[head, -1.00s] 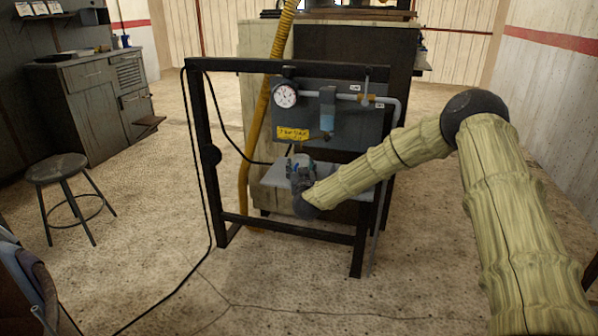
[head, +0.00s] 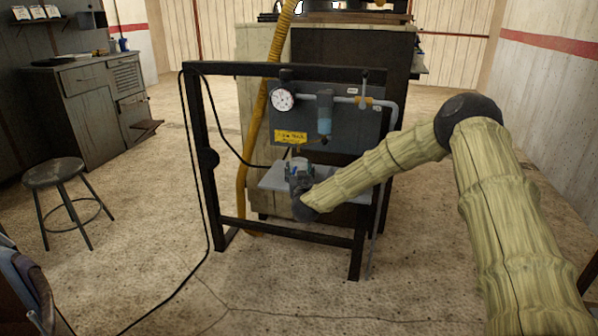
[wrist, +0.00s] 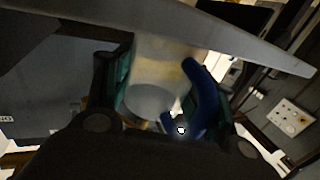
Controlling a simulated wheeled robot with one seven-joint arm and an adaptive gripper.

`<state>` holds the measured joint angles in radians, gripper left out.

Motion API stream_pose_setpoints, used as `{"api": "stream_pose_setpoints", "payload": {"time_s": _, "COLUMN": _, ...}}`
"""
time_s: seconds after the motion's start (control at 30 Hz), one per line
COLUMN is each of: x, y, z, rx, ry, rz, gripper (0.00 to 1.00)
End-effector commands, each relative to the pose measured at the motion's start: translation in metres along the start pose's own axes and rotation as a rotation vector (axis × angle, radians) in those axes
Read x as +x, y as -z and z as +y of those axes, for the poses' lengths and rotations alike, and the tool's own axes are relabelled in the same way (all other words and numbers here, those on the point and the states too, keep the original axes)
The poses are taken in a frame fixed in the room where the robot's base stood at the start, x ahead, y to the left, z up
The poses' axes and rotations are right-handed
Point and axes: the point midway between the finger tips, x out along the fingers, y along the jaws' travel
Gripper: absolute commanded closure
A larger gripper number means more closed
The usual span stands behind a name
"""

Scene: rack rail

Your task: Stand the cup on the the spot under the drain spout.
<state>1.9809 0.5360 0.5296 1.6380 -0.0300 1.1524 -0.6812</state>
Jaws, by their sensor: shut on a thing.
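My gripper (head: 299,172) is at the shelf of the rack, small in the head view. In the wrist view my gripper (wrist: 165,85) has its two teal-padded fingers on either side of a pale cup (wrist: 150,98) and is shut on it. The cup's curved blue handle (wrist: 205,95) is on the right, by the right finger. In the head view my gripper largely hides the cup. The blue filter bowl (head: 325,115) hangs on the grey panel, above and right of my gripper, with a small spout below. The spot under it cannot be made out.
A pale grey shelf (head: 272,182) sits inside the black rack frame (head: 197,130). A gauge (head: 283,99) and a yellow label (head: 290,137) are on the panel. A yellow hose (head: 243,190) and a black cable hang at the left. A stool (head: 54,172) stands far left.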

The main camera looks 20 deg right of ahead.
Motion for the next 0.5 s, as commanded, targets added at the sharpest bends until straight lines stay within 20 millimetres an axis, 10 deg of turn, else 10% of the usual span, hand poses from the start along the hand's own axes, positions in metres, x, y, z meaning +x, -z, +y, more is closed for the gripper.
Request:
{"api": "stream_pose_setpoints", "payload": {"time_s": 0.47, "x": 0.0000, "y": -0.0076, "z": -0.0001, "rx": -0.001, "ry": 0.000, "rz": 0.000, "gripper": 0.68}}
{"api": "stream_pose_setpoints", "payload": {"time_s": 0.5, "x": 0.0000, "y": -0.0070, "z": -0.0001, "rx": -0.001, "ry": 0.000, "rz": 0.000, "gripper": 0.37}}
